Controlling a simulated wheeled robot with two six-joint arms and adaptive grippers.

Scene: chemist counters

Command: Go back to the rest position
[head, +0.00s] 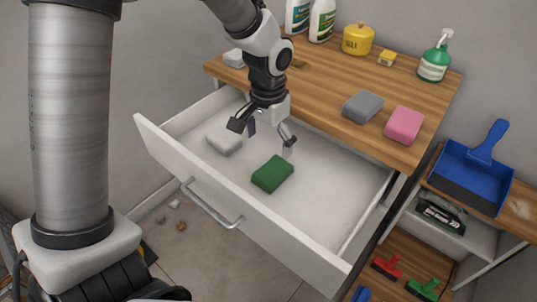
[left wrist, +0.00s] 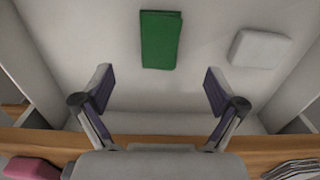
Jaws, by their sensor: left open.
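My left gripper (head: 268,143) is open and empty, pointing down into the open white drawer (head: 328,196). It hangs above the drawer floor, between a white sponge and a green sponge. In the left wrist view the spread fingers (left wrist: 160,92) hold nothing. The green sponge (head: 272,174) lies flat in the drawer; it also shows in the left wrist view (left wrist: 160,40). The white sponge (head: 224,138) lies to its left in the head view, and to its right in the left wrist view (left wrist: 259,48). My right gripper is not in view.
The wooden counter (head: 308,88) above the drawer holds a grey sponge (head: 362,106), a pink sponge (head: 404,125), a yellow pot (head: 357,39), a green spray bottle (head: 434,62) and white bottles (head: 321,20). A blue dustpan (head: 468,172) stands at the right. Small debris (head: 174,204) lies on the floor.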

